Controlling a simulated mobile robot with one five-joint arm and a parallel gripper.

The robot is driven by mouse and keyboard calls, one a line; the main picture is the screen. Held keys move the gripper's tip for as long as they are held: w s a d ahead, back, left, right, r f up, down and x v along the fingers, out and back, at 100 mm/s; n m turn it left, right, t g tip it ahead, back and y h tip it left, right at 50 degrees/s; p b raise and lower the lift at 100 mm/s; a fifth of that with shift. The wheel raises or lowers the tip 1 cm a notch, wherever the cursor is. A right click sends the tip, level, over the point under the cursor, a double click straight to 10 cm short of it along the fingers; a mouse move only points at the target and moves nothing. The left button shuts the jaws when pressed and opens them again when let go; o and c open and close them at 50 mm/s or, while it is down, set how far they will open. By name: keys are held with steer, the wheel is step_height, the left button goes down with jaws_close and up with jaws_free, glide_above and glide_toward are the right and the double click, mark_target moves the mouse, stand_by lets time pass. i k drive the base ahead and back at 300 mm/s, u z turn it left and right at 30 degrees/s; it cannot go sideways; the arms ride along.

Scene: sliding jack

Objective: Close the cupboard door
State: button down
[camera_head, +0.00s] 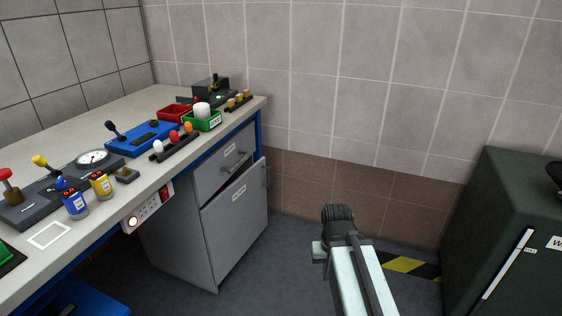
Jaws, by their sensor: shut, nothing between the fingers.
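The grey cupboard door (236,232) is under the workbench, below a grey drawer front (222,162). It stands ajar: a dark wedge-shaped gap shows along its top, and its right edge sticks out past the cabinet. A dark handle (267,173) is near the door's upper right edge. My gripper (338,212) is shut and empty. It appears to the right of the door, apart from it, with floor and wall behind it. The inside of the cupboard is mostly hidden.
The workbench (55,143) above holds a gauge panel, a blue box, red and green bins and small cans. A dark green cabinet (510,230) stands at the right. Grey floor (290,255) lies between, with a yellow-black strip (410,266) near the wall.

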mark_target(232, 222)
steer(key=u, duration=0.3)
steer(key=i, duration=0.95)
steer(key=u, duration=0.8)
steer(key=k, duration=0.8)
steer(key=u, duration=0.1)
steer(key=i, duration=1.9)
steer(key=z, duration=0.05)
